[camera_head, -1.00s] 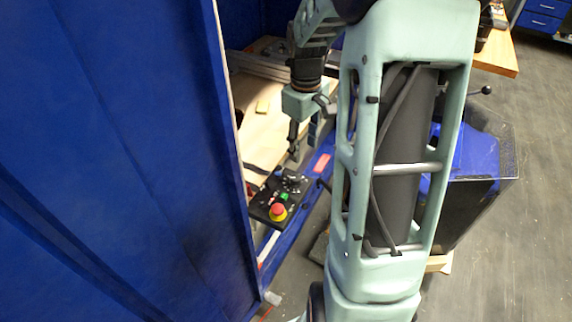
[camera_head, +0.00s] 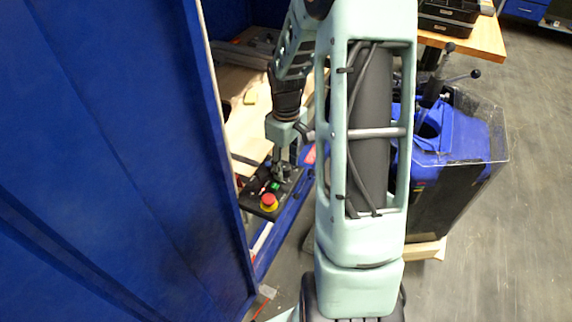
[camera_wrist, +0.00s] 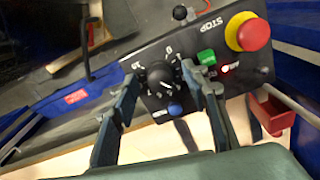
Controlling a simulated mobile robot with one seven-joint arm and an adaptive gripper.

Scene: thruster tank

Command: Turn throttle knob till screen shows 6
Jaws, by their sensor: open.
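The black throttle knob (camera_wrist: 160,76) sits on the dark control panel (camera_wrist: 222,88), with white dial marks around it. My gripper (camera_wrist: 162,74) is open, with one finger on each side of the knob. A gap seems to show on both sides, but I cannot tell whether either finger touches it. In the head view the panel (camera_head: 248,197) lies below my gripper (camera_head: 283,160), and the knob is not clear there.
A red stop button (camera_wrist: 253,34) on a yellow ring, a green switch (camera_wrist: 206,57), a blue button (camera_wrist: 174,109) and a black ball-topped lever (camera_wrist: 180,13) are close to the fingers. A blue curtain (camera_head: 110,150) fills the left of the head view.

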